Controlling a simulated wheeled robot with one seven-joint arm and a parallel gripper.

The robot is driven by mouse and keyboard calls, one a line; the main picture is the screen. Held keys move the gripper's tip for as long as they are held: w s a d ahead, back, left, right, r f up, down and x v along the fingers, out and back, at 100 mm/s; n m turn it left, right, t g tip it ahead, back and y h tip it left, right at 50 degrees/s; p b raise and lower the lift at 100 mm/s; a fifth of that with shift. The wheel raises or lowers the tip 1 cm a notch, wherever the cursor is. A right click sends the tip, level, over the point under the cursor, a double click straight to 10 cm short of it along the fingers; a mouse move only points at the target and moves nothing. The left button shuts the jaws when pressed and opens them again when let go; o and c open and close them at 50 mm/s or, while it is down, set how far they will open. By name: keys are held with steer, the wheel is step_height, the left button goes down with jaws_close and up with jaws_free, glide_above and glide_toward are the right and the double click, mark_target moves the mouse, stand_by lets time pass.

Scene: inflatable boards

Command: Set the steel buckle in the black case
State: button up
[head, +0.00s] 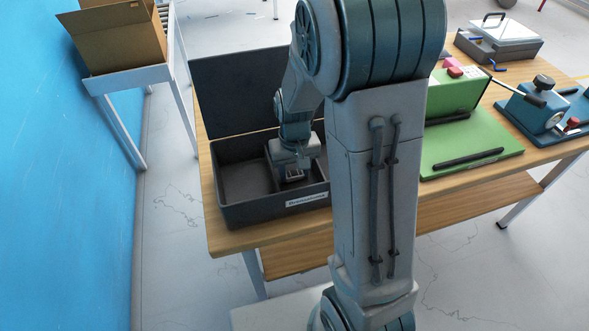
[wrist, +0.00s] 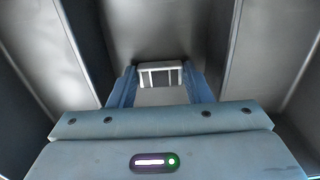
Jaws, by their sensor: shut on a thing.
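The black case (head: 240,212) stands open on the wooden table, its lid (head: 235,90) raised at the back and a pale label on its front. A divider splits its inside. My gripper (head: 294,168) is down inside the case, in the compartment to the right of the divider. In the wrist view my gripper (wrist: 160,85) is shut on the steel buckle (wrist: 160,70), a small silvery frame with bars between the two blue fingers. The buckle also shows in the head view (head: 294,173), low in the compartment. I cannot tell whether it touches the compartment floor.
Case walls stand close around my gripper. To the right on the table (head: 480,193) are a green machine (head: 470,145), a blue clamp device (head: 535,105) and a scale-like box (head: 500,40). A cardboard box (head: 115,40) stands on a rack at the left. My arm hides the table's middle.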

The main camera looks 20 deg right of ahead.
mark_target(294, 174)
steer(key=shift+f, duration=0.15)
steer(key=o, duration=0.7)
step_height(294, 174, up, 11)
steer(key=shift+s+r+t+p, duration=0.1)
steer(key=shift+s+r+t, duration=0.5)
steer(key=shift+s, duration=1.75)
steer(key=shift+s+r+t+p, duration=0.25)
steer(key=shift+s+r, duration=0.65)
steer(key=shift+s, duration=1.45)
steer(key=shift+s+r+t, duration=0.55)
steer(key=shift+s+r, duration=0.2)
steer(key=shift+s, duration=1.6)
